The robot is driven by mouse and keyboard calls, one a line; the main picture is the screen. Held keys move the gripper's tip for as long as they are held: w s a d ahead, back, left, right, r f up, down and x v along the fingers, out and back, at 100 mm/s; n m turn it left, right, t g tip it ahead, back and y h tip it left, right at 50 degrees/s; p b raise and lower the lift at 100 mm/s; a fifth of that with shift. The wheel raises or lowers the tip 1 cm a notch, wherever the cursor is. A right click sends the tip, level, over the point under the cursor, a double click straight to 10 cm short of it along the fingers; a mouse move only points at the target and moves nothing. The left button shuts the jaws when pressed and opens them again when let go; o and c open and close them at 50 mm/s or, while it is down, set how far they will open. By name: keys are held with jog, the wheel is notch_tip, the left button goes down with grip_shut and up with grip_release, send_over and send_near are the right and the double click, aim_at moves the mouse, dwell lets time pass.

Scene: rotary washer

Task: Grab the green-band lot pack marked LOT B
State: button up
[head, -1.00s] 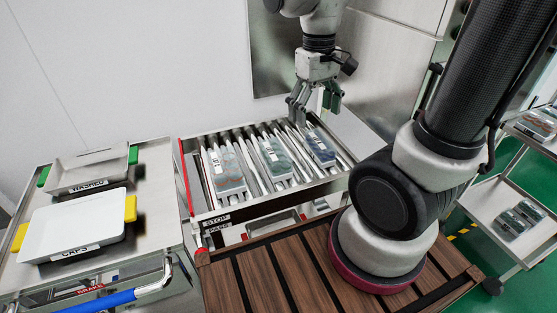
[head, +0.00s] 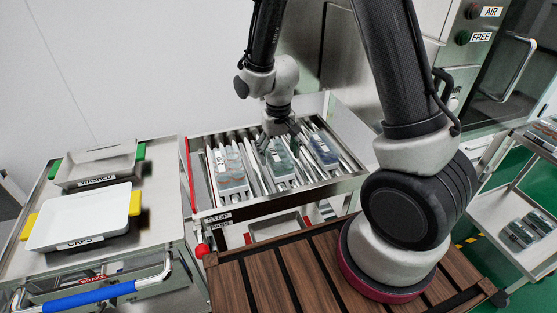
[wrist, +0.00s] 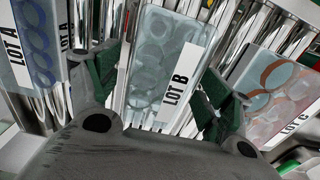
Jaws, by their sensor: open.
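The LOT B pack (wrist: 160,65) is a clear pack with pale grey-green rings and a white LOT B label. In the wrist view it lies between the two fingers of my gripper (wrist: 158,88). My gripper is open, with a finger towards each long side of the pack; I cannot tell whether they touch it. In the head view the LOT B pack (head: 279,168) is the middle one on the roller conveyor (head: 247,180), and my gripper (head: 280,142) is over its far end, partly hiding it.
The LOT A pack (wrist: 38,45) with blue rings and the LOT C pack (wrist: 275,95) with orange rings lie on either side, close to my fingers. A cart with a CAPS tray (head: 80,217) and a WASHED tray (head: 95,165) stands left. A red stop lever (head: 189,172) edges the conveyor.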

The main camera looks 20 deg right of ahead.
jog(key=shift+f, duration=0.7)
jog(key=c, duration=1.2)
jog(key=shift+r, duration=0.1)
